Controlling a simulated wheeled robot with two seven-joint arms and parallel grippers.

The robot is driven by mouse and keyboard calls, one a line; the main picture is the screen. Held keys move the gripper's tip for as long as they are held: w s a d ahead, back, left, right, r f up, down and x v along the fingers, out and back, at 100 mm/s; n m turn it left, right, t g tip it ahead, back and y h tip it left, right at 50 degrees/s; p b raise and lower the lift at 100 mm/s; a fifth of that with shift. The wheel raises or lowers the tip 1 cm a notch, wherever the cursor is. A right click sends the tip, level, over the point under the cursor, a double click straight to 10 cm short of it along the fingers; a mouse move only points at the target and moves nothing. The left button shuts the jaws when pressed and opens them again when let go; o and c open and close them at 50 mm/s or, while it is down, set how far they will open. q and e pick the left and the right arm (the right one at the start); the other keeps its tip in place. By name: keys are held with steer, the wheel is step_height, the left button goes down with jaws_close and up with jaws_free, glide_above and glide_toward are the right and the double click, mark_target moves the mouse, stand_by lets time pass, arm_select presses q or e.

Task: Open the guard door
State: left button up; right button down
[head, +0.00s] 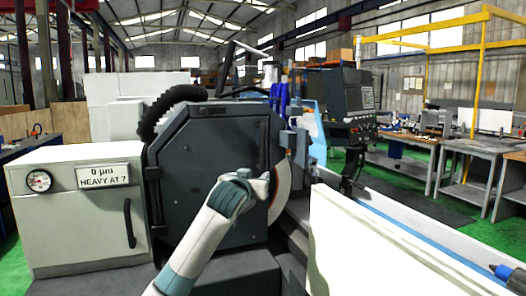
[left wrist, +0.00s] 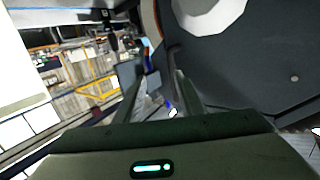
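The guard door is the dark grey, cut-cornered panel (head: 212,150) on the front of the grinder in the head view. It looks shut. A thin dark upright handle (head: 263,148) shows near its right edge. My left gripper (head: 262,182) is in front of the panel's lower right, just below the handle; its fingers are hard to make out there. In the left wrist view, the two fingers of my left gripper (left wrist: 160,85) stand apart, with the dark panel (left wrist: 245,65) beyond them. A thin dark bar lies near the fingertips; I cannot tell whether it is between them. My right gripper is not seen.
The edge of a grinding wheel (head: 281,190) shows right of the panel. A white cabinet (head: 75,215) with a gauge and its own dark handle stands left. A control panel (head: 350,95) stands behind right. A long pale machine cover (head: 365,245) fills the front right.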

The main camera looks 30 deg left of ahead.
mark_target(262, 144)
arm_select(q)
step_height(262, 144, up, 6)
steer(key=a+t, duration=0.1)
steer(key=a, duration=0.1)
steer(key=shift+a+r+n+y, duration=0.2)
steer(key=shift+n+y, duration=0.1)
steer(key=shift+n, duration=0.1)
steer(key=shift+w, duration=0.15)
